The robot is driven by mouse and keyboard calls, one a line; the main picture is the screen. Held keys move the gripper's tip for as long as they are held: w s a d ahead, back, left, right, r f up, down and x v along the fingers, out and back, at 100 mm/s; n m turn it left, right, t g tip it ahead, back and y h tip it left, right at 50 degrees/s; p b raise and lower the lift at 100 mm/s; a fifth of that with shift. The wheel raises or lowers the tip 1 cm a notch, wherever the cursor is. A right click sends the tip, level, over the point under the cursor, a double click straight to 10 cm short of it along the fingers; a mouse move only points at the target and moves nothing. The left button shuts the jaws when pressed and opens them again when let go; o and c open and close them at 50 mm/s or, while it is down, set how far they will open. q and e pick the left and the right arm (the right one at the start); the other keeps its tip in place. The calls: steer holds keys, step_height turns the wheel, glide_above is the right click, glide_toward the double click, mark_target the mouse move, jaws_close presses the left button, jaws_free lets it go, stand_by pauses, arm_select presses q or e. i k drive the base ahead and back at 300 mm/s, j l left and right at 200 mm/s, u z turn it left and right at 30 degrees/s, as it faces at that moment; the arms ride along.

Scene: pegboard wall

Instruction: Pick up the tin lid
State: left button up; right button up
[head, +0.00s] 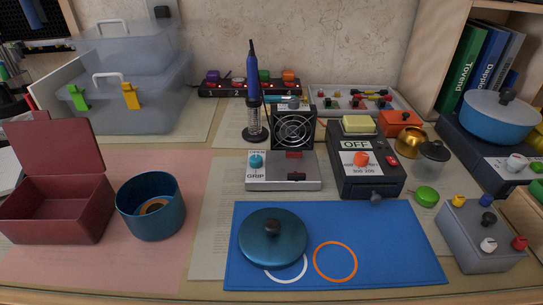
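The tin lid (262,249) is a round teal lid with a dark knob on top. It lies knob up on the left part of the blue mat (400,245). It covers part of a white ring (293,275) marked on the mat. A round teal tin (150,222) stands open to the left of the mat, on a pink sheet. An orange-brown ring-like thing (154,206) shows inside the tin. Neither of my grippers shows in the head view.
An orange ring (335,262) is marked beside the lid. An open red box (57,218) stands left of the tin. Behind the mat are a grey grip fixture (283,183) and a dark switch box (368,180). A grey knobbed box (482,250) stands right. The mat's right part is clear.

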mark_target(269, 239)
steer(key=i+j+z, duration=0.1)
steer(key=z, duration=0.3)
steer(key=j+z, duration=0.35)
steer(key=i+j+z, duration=0.1)
steer(key=z, duration=0.3)
